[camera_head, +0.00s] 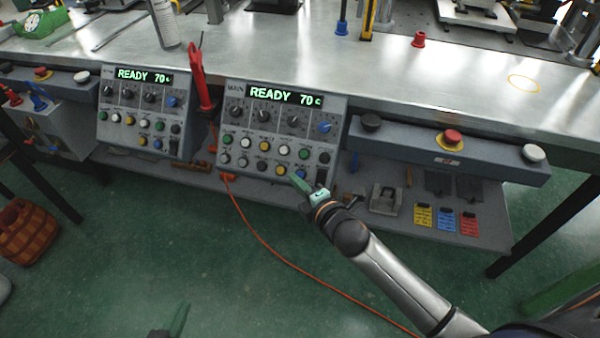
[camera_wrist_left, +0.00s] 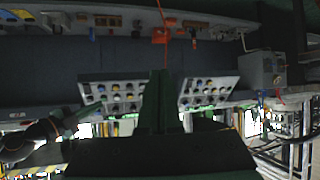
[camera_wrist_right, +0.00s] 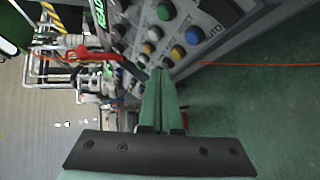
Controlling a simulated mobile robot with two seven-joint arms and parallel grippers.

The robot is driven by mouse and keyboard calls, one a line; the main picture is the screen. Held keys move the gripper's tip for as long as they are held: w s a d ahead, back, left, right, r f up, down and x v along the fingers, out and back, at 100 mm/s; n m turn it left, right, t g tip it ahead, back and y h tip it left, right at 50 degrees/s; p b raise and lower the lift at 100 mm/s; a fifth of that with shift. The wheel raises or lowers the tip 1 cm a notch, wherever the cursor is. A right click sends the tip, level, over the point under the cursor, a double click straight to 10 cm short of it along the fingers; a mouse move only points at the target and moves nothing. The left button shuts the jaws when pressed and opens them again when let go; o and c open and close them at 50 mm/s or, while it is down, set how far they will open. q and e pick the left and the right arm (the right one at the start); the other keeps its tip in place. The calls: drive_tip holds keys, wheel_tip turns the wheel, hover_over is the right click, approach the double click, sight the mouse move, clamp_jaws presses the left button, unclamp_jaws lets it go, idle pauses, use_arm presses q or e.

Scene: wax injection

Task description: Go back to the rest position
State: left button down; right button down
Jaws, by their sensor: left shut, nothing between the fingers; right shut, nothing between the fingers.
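My right gripper (camera_head: 299,184) has green fingers, shut and empty, in front of the lower edge of the right control panel (camera_head: 281,130), close to its bottom buttons. Whether it touches the panel I cannot tell. In the right wrist view its fingers (camera_wrist_right: 162,100) are together, with the panel's coloured buttons just beyond. My left gripper (camera_head: 180,318) shows only partly at the bottom edge of the head view, low over the green floor and away from the bench. In the left wrist view its fingers (camera_wrist_left: 160,98) are together and empty.
A second control panel (camera_head: 141,115) stands at left; both displays read READY 70. A grey bar (camera_head: 480,151) with a red stop button (camera_head: 452,137) lies right. An orange cable (camera_head: 265,243) crosses the floor. A wicker basket (camera_head: 27,232) stands at left. The floor before the bench is mostly clear.

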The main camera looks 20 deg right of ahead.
idle(0.4)
